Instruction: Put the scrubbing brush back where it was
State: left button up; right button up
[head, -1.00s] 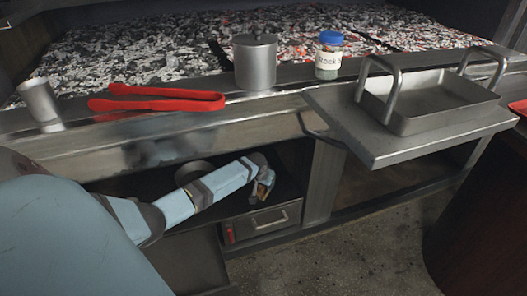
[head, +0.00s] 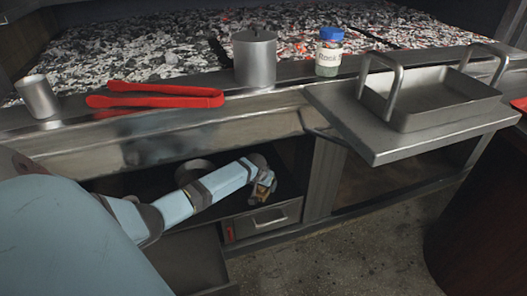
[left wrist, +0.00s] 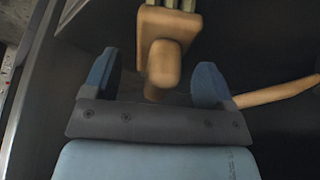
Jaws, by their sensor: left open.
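The scrubbing brush (left wrist: 163,58) shows in the left wrist view as a wooden piece with a rounded knob and pale bristles at the top edge. Its knob lies between the two blue fingers of my left gripper (left wrist: 155,75), with visible gaps on both sides. The gripper is open. In the head view my left gripper (head: 263,187) reaches into the dark shelf under the grill, where the brush is too small to make out clearly. A thin wooden handle (left wrist: 278,92) lies right of the fingers; I cannot tell whether it belongs to the brush. My right gripper is out of view.
A round metal bowl (head: 192,170) sits on the shelf behind my arm. Red tongs (head: 155,101), a metal cup (head: 38,97), a lidded pot (head: 255,60) and a blue-capped jar (head: 329,55) stand on the ledge above. A handled tray (head: 435,105) rests on the side shelf.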

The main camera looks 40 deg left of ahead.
pick_arm(q)
jog(key=p+v, duration=0.3)
jog(key=v, duration=0.3)
jog(key=shift+r, duration=0.15)
jog(key=shift+s+r, duration=0.15)
jog(key=shift+r, duration=0.15)
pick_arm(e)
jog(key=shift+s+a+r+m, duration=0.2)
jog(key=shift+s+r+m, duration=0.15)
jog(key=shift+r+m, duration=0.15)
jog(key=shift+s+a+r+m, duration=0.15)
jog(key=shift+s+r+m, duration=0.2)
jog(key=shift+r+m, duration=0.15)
